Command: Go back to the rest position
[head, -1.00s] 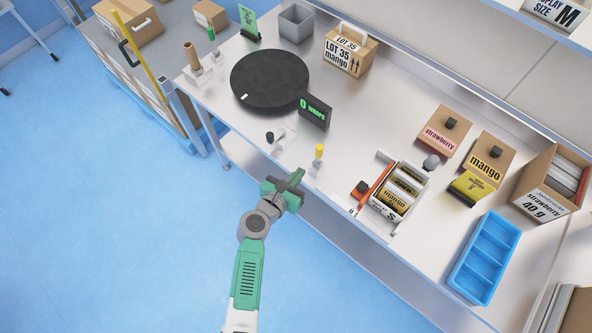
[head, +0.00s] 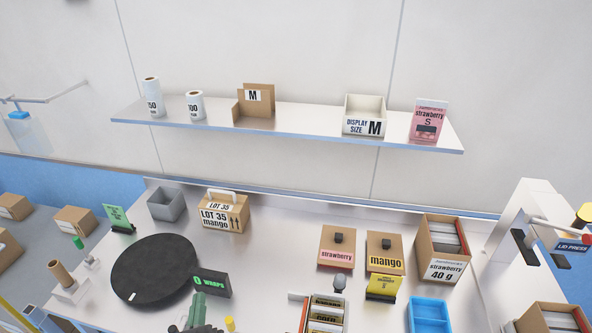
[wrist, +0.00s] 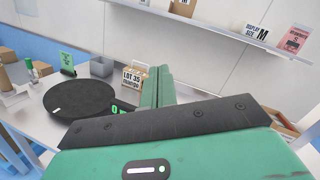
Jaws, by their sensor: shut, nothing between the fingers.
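My gripper (wrist: 157,90) shows large in the wrist view, its green fingers together and nothing between them. In the head view only the tip of my gripper (head: 198,310) shows at the bottom edge, in front of the black sign reading 0 wraps (head: 211,284). The rest of the arm is out of the head view. The fingers point toward the back wall and cover part of the worktable (head: 265,270) in the wrist view.
A black round turntable (head: 153,270) lies left of my gripper. The LOT 35 mango box (head: 224,212) stands behind it. Strawberry (head: 337,248) and mango (head: 385,253) boxes, a blue tray (head: 429,316) and a lid press (head: 560,242) stand to the right. A shelf (head: 290,121) hangs above.

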